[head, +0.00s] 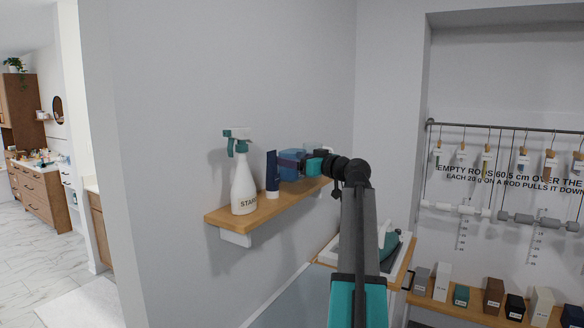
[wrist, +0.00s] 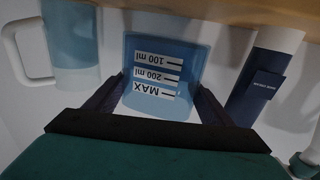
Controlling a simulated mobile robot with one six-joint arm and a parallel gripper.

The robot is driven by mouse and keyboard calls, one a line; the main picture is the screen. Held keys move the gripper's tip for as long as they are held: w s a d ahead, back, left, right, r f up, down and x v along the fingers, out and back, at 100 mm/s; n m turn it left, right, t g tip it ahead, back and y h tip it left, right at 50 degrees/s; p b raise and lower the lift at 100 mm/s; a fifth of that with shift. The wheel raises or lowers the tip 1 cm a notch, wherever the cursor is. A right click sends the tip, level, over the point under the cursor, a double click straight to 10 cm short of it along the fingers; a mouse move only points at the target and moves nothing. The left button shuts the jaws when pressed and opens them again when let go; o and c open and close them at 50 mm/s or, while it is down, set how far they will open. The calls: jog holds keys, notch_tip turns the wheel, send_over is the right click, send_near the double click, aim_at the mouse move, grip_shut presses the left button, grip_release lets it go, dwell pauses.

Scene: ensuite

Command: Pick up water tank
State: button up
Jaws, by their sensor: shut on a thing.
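The water tank (wrist: 164,52) is a translucent blue box with upside-down markings of 100 ml, 200 ml and MAX in the wrist view. It also shows in the head view (head: 291,160), over the wooden wall shelf (head: 262,212). My gripper (wrist: 158,105) is shut on the tank, with one dark finger at each side. In the head view my gripper (head: 303,163) reaches the tank from the right and hides part of it. I cannot tell whether the tank's base touches the shelf.
A dark blue tube (head: 272,175) stands close beside the tank, also in the wrist view (wrist: 262,85). A white spray bottle (head: 243,185) stands farther left. A handled clear jug with blue liquid (wrist: 72,45) is at the tank's other side. An iron (head: 390,240) sits below right.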

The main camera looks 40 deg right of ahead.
aim_at(298, 159)
jog(key=shift+r, duration=0.35)
jog(key=s, duration=0.1)
jog(key=s+a+b, duration=0.1)
jog(key=s, duration=0.1)
jog(key=shift+a, duration=0.15)
jog(key=s+a+r+b, duration=0.1)
jog(key=s+a+b, duration=0.2)
jog(key=s, duration=0.8)
jog(key=shift+s+a+r+b, duration=0.25)
jog(key=shift+a+b, duration=0.1)
jog(key=shift+a, duration=0.8)
